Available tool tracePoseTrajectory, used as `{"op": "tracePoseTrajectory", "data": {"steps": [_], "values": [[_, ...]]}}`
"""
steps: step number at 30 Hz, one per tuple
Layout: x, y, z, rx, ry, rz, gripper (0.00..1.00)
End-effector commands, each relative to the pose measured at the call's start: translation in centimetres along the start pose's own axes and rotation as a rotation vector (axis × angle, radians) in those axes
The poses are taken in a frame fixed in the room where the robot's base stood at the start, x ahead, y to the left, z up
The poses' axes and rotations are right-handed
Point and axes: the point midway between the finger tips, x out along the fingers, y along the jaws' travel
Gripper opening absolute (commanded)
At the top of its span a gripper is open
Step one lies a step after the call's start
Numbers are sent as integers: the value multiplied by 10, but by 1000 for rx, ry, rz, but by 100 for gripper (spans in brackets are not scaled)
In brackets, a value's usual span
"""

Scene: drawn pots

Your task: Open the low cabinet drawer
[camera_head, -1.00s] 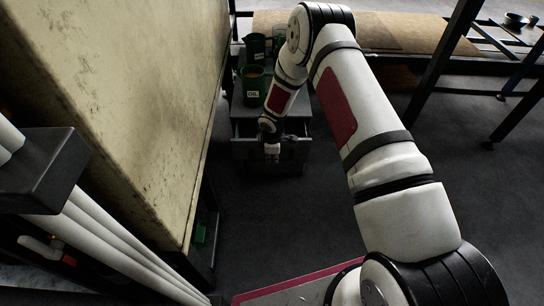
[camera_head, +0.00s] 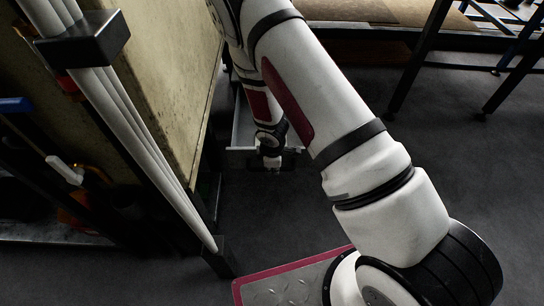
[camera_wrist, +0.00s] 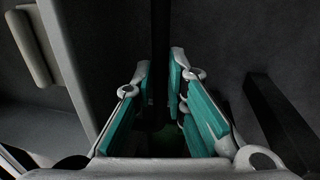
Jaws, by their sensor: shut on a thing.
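The low grey cabinet is mostly hidden behind my arm in the head view. Its drawer (camera_head: 242,128) shows left of my forearm, standing out, with a pale inside and a thin front edge. My gripper (camera_head: 272,166) points down at that front edge, its fingers small and dark there. In the wrist view, the teal-padded fingers of my gripper (camera_wrist: 161,72) stand on either side of a dark upright bar (camera_wrist: 160,35). They are shut on this bar, which appears to be the drawer's front or handle. The exact contact is in shadow.
A large worn beige cabinet (camera_head: 165,70) stands close on the left, with pale upright poles (camera_head: 135,135) before it. A dark table frame (camera_head: 420,60) stands at the right.

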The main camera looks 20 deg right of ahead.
Motion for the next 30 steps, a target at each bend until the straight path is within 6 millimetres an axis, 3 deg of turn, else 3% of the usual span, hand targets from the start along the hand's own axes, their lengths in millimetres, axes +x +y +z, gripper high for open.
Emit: {"op": "tracePoseTrajectory", "data": {"steps": [6, 19, 20, 22, 30], "values": [[-3, -17, 0, 1, -1, -1, 0], [-4, -20, 0, 2, 0, -1, 0], [-4, -20, 0, 2, -1, -1, 15], [-4, -20, 0, 2, 0, -1, 31], [-4, -20, 0, 1, 0, 0, 33]]}}
